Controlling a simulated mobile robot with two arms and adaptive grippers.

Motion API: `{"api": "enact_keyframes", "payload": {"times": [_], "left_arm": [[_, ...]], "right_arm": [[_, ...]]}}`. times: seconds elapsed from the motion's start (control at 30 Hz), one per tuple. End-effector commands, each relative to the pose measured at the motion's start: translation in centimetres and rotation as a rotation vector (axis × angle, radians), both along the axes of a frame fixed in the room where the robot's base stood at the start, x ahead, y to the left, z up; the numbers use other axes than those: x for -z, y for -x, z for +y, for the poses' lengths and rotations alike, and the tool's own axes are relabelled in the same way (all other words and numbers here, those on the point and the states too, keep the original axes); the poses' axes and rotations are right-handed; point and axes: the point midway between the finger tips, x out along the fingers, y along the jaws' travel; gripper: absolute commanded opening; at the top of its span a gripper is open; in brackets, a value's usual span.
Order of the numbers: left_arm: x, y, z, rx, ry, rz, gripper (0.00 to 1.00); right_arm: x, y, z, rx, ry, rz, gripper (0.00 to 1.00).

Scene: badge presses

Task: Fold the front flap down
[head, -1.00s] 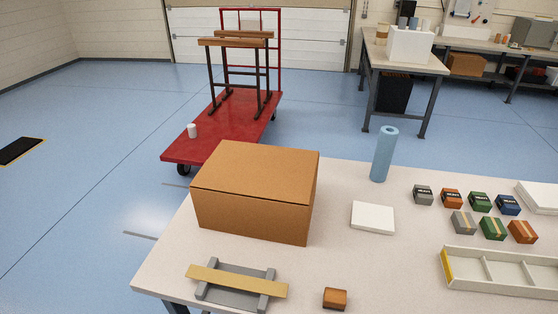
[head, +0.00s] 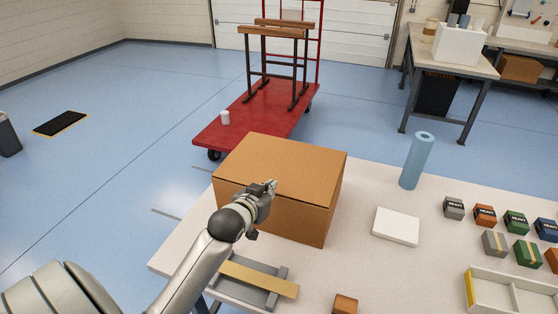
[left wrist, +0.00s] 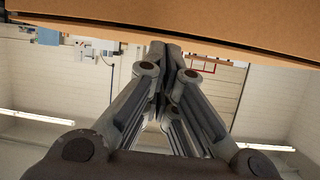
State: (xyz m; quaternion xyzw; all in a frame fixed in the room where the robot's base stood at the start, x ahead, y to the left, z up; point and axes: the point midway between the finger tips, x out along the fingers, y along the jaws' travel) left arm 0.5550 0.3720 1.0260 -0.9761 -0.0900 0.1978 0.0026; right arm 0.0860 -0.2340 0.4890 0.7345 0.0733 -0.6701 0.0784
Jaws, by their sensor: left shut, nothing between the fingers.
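The cardboard box (head: 280,162) stands on the near left of the table. Its top looks closed, with a dark seam along the front upper edge. I cannot tell a separate front flap from the top panel. My left gripper (head: 271,187) is at the box's front upper edge, shut and empty, hiding part of that edge. In the left wrist view the shut fingers (left wrist: 168,52) point at the brown cardboard (left wrist: 215,28) and its dark seam. I cannot tell whether they touch it. My right gripper is not in view.
A grey stand with a tan bar (head: 258,279) lies in front of the box. A white slab (head: 396,226), a blue roll (head: 416,160) and several small boxes (head: 485,215) are to its right. A red cart (head: 262,113) stands behind on the floor.

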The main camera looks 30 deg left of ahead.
Motion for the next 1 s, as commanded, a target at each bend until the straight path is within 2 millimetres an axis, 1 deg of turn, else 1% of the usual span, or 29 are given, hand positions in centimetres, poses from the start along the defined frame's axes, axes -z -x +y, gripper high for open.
{"api": "enact_keyframes", "payload": {"times": [0.03, 0.1, 0.17, 0.23, 0.37, 0.43, 1.0], "left_arm": [[-2.3, -1.3, 1.4, -0.017, 0.001, -0.069, 0.0], [-4.5, -2.3, 2.6, -0.032, 0.003, -0.134, 0.0], [-5.6, -2.8, 3.2, -0.039, 0.005, -0.166, 0.0], [-6.1, -3.1, 3.5, -0.043, 0.007, -0.184, 0.0], [-6.0, -4.0, 3.7, -0.043, 0.007, -0.185, 0.0], [-5.9, -4.8, 3.9, -0.043, 0.008, -0.184, 0.0], [-4.1, -12.3, 5.5, -0.043, 0.007, -0.182, 0.0]], "right_arm": [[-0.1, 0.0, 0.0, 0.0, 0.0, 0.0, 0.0], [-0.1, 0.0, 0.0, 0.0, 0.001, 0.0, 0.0], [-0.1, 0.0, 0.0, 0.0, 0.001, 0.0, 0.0], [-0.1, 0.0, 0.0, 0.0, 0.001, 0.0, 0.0], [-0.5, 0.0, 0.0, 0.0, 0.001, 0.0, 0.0], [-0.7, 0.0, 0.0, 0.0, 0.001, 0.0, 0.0], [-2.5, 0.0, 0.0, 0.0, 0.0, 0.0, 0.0]]}}
